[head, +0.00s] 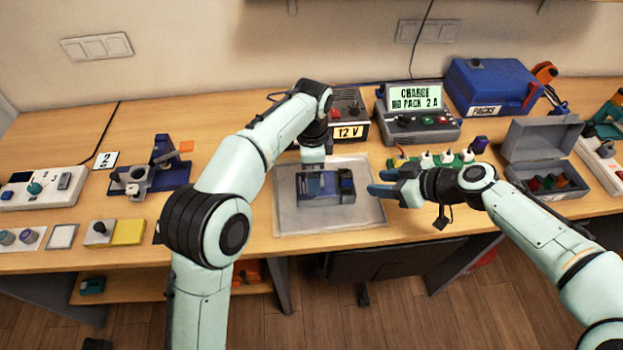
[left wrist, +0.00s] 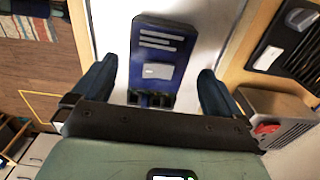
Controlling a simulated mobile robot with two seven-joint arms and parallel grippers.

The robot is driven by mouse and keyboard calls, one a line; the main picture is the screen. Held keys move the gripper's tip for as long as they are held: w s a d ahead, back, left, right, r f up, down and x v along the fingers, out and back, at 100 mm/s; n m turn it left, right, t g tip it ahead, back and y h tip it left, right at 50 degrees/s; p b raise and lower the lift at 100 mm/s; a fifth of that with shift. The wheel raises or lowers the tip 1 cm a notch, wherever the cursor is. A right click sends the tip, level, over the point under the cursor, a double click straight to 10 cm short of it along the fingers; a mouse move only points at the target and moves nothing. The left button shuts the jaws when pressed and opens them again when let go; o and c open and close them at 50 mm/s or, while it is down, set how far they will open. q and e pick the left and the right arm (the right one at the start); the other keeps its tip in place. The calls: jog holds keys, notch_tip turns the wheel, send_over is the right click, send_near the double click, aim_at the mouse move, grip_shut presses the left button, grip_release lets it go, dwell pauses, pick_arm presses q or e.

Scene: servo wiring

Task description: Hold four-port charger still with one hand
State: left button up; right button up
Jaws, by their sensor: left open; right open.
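A dark blue boxy device (head: 322,188), which appears to be the four-port charger, lies on a grey tray (head: 290,220) in the middle of the bench. In the left wrist view the blue device (left wrist: 160,55) shows pale stripes, a grey label and dark slots at its near end. My left gripper (left wrist: 157,70) is open, its fingers on either side of the device with visible gaps; in the head view its fingertips are hard to make out. My right gripper (head: 382,182) is open and empty at the tray's right edge, apart from the device.
A 12 V supply (head: 348,117) and a charging unit with a lit display (head: 417,110) stand behind the tray. A green board with white knobs (head: 432,160) lies behind my right gripper. An open grey box (head: 542,150) stands to the right, a blue fixture (head: 155,175) to the left.

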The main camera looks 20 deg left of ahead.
pick_arm(q)
jog(key=shift+f, duration=2.6)
jog(key=c, duration=0.9)
pick_arm(e)
jog(key=shift+c, duration=0.2)
jog(key=m+h, duration=0.8)
jog(key=m, duration=0.1)
send_near(347, 176)
jog(key=v, duration=0.3)
jog(key=x, duration=1.1)
jog(key=shift+w+f, duration=0.2)
jog(key=shift+f, duration=0.05)
